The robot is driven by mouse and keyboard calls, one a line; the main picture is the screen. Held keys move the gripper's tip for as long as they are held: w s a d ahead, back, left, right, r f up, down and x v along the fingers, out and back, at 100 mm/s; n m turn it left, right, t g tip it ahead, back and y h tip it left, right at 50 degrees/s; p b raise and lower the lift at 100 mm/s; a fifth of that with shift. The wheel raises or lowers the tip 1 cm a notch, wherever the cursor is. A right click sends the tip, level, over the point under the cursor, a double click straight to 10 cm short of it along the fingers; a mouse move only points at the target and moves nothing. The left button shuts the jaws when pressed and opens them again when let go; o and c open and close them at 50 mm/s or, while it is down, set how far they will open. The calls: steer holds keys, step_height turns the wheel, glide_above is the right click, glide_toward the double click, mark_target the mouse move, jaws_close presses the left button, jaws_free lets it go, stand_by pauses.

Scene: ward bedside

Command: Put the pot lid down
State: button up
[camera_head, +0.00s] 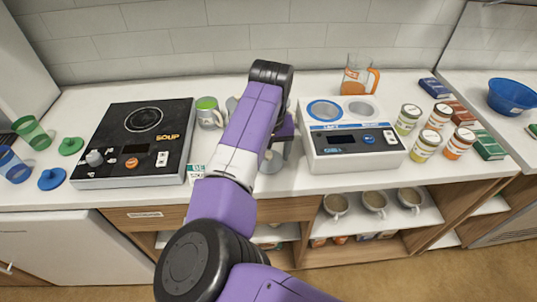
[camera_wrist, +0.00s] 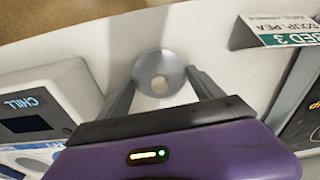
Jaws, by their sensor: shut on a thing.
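My gripper (camera_wrist: 160,90) is shut on the pot lid (camera_wrist: 142,70), a grey round disc with a pale round middle, held between the two fingers. In the head view the lid (camera_head: 271,163) shows as a small grey shape under my gripper, over the front part of the white counter (camera_head: 235,186). I cannot tell whether it touches the counter. My arm hides part of this area. A grey pot-like vessel (camera_head: 209,117) with green at its top stands behind, to the left of my arm. Another grey item beside it is mostly hidden by my arm.
A black soup hob (camera_head: 120,118) stands left and a white warmer-chiller unit (camera_head: 345,160) right. A white and green label card (camera_head: 196,172) stands near the counter's front edge; it reads BED 3 in the wrist view (camera_wrist: 285,36). Several jars (camera_head: 426,146) and a jug (camera_head: 355,74) are right.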

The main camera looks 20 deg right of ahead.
mark_target(269, 164)
steer(key=shift+f, duration=0.4)
steer(key=shift+f, duration=0.1)
steer(key=o, duration=1.3)
steer(key=r, duration=0.4)
steer(key=s+r+b, duration=0.1)
steer(key=r, duration=0.7)
steer(key=shift+s+a+r, duration=0.1)
steer(key=shift+s+a, duration=0.1)
steer(key=shift+s, duration=0.05)
